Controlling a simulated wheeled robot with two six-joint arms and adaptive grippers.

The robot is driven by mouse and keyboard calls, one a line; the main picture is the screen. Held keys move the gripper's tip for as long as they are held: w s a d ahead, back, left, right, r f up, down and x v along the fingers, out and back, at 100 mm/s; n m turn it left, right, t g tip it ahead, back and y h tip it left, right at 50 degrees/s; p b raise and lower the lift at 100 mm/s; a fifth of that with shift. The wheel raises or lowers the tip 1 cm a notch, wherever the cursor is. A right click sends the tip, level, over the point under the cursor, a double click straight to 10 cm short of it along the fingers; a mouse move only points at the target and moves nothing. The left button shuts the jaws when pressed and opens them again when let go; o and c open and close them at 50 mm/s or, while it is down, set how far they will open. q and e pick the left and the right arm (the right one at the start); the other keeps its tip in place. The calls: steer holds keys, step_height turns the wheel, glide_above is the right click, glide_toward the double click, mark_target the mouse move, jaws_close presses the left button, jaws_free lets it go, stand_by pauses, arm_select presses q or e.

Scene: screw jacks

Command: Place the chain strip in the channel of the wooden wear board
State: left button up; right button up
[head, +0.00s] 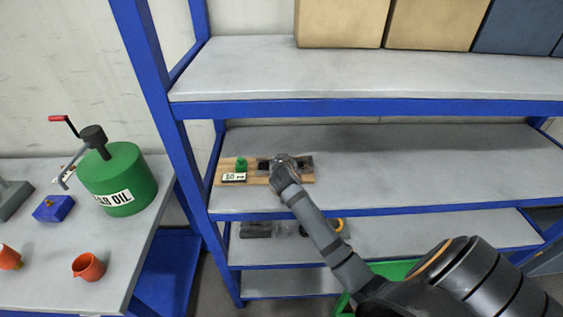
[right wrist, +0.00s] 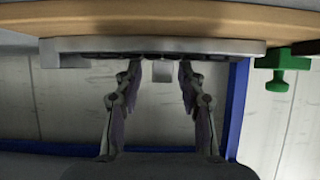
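The wooden wear board (head: 228,165) lies on the middle shelf, with a green knob (head: 242,164) and a white label on its left part. My right gripper (head: 284,163) is over the board's right part and hides much of it. In the right wrist view the board's wooden edge (right wrist: 150,20) runs across the top, with a grey metal bar (right wrist: 90,46) along it. The right gripper's fingers (right wrist: 158,75) are apart, either side of a small grey block (right wrist: 162,72) that they do not visibly touch. I cannot make out the chain strip clearly. My left gripper is out of view.
The middle shelf (head: 420,165) is clear right of the board. A blue post (head: 165,110) stands left of it, and the upper shelf (head: 240,75) is above. A bench (head: 130,235) at left holds a green oil drum (head: 120,175) and orange cups.

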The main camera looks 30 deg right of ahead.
steer(key=shift+r, duration=0.4)
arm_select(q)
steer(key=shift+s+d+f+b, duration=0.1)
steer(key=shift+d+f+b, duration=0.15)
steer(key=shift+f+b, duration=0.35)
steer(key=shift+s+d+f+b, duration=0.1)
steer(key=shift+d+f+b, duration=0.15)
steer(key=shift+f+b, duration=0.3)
arm_select(e)
steer(key=v, duration=1.2)
steer(key=shift+f, duration=0.2)
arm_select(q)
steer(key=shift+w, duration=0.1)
